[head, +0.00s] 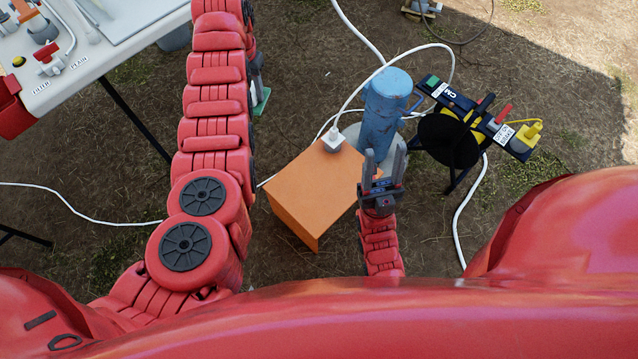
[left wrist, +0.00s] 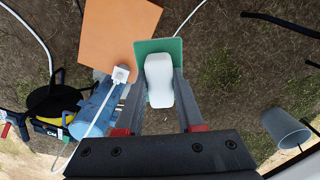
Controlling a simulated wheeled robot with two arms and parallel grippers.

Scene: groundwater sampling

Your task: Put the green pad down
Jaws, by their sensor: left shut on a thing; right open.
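The green pad (head: 262,101) shows in the head view just right of my left arm, partly hidden by it. In the left wrist view the pad (left wrist: 172,47) has a white block-like part (left wrist: 159,80) on its near face. My left gripper (head: 257,72) is shut on it, with the white part between the fingers (left wrist: 160,95). The pad is above bare ground, left of the orange box in the head view; its height is hard to tell. My right gripper (head: 382,165) is open and empty, in front of the blue cylinder (head: 386,110).
An orange box (head: 310,195) with a white cable fitting (head: 333,138) stands in the middle. A black stand (head: 450,140) with a yellow part is at right. A white table (head: 90,65) marked FILTER and PLAIN is at upper left. White cables cross the ground.

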